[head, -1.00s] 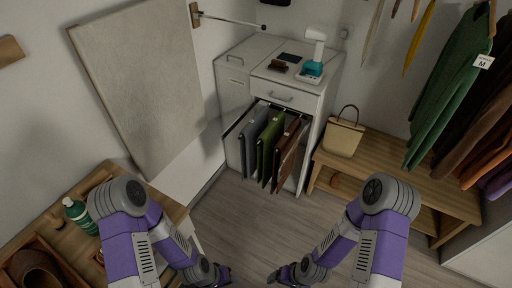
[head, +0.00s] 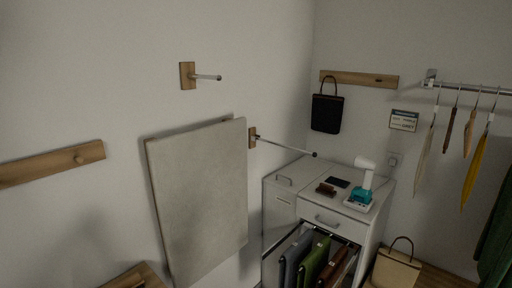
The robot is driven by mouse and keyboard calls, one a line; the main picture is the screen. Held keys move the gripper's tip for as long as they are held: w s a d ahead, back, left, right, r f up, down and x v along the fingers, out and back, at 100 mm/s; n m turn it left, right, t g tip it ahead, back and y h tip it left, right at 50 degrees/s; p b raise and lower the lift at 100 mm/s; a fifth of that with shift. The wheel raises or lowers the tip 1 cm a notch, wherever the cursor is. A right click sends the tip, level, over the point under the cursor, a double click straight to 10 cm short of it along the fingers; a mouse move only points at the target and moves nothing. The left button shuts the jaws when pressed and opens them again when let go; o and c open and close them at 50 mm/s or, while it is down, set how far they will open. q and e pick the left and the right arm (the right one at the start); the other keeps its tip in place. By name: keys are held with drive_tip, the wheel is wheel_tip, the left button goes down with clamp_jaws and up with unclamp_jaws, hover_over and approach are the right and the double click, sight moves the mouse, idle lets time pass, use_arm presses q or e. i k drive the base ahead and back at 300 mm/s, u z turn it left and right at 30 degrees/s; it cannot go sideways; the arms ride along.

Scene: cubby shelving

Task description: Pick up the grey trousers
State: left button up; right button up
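The grey trousers (head: 294,260) hang at the left of the pull-out rack (head: 283,240) in the white cabinet, at the bottom of the head view. Green trousers (head: 314,262) hang beside them, and brown trousers (head: 333,268) hang to the right of those. The lower parts of all three are cut off by the picture's bottom edge. Neither of my grippers is in view.
The white cabinet (head: 283,209) carries a teal-and-white device (head: 361,198), a brown item and a dark flat item. A rod (head: 285,146) juts from the wall near the beige panel (head: 203,195). A beige bag (head: 396,268) stands right of the cabinet.

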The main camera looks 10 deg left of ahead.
sight(295, 254)
drive_tip(key=z, duration=1.65)
drive_tip(key=i, duration=1.2)
drive_tip(key=u, duration=1.45)
